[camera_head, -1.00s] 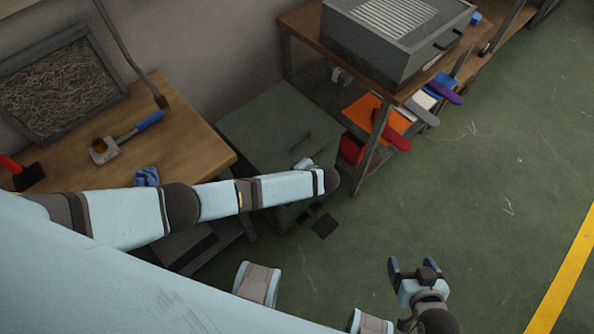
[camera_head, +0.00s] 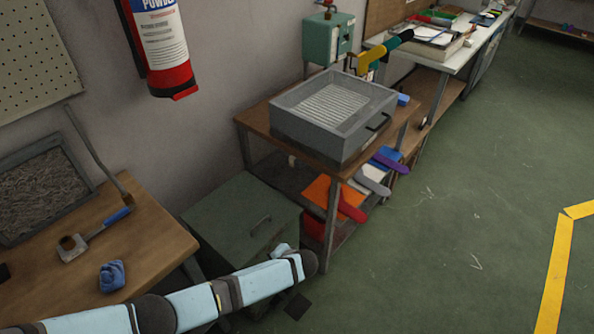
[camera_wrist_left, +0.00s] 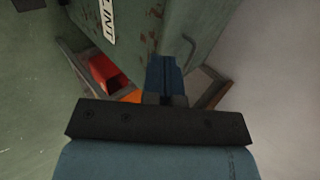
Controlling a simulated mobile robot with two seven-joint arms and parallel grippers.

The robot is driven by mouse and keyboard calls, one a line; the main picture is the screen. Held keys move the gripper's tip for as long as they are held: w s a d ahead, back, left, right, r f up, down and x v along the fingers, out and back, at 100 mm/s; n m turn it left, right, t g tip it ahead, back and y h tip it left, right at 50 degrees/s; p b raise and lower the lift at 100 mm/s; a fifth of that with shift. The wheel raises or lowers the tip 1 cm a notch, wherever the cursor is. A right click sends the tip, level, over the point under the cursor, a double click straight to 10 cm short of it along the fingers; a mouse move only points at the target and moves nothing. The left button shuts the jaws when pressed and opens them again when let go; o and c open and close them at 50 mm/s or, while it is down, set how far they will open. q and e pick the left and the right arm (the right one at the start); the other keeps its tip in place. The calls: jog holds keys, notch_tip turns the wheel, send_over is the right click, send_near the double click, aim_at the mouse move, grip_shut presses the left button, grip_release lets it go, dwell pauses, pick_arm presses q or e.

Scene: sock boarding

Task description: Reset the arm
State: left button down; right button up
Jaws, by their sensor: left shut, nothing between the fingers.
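My left arm (camera_head: 190,305) comes in from the lower left in the head view and reaches over the front of a green box (camera_head: 235,205). Its gripper is hidden behind the arm there. In the left wrist view the left gripper (camera_wrist_left: 165,72) shows blue fingers closed together with nothing between them. It points at the green side of the box (camera_wrist_left: 150,25), which carries a partly cut-off white label; I cannot tell whether they touch. My right gripper is out of view.
A wooden workbench (camera_head: 150,245) at left bears a blue bundle (camera_head: 112,276) and a blue-handled tool (camera_head: 95,235). A shelf rack (camera_head: 250,122) holds a grey tray (camera_head: 335,105), with coloured boards below. A fire extinguisher (camera_head: 160,40) hangs on the wall. The green floor at right is clear.

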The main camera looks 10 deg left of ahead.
pick_arm(q)
jog(key=s+d+r+n+g+h, duration=0.1)
jog(key=s+d+r+h, duration=0.2)
jog(key=s, duration=0.5)
jog(key=s+d+r+n+g+h, duration=0.1)
jog(key=s+d+r+h, duration=0.2)
jog(key=s, duration=0.5)
jog(key=s+a+r+n+t+h, duration=0.1)
jog(key=s+a+r, duration=0.7)
jog(key=r, duration=0.2)
jog(key=s+a+r+n+h, duration=0.1)
jog(key=s+a+r, duration=0.6)
jog(key=a+r, duration=0.15)
jog(key=w+d+f+m+t+h+p, duration=0.1)
jog(key=w+d+f+t+h+p, duration=0.1)
jog(key=w+d+f+t+p, duration=0.3)
jog(key=shift+w+d+f+t+h+p, duration=0.15)
jog(key=shift+w+d+t+h+p, duration=0.25)
jog(key=shift+d+t+p, duration=0.65)
jog(key=shift+a, duration=0.1)
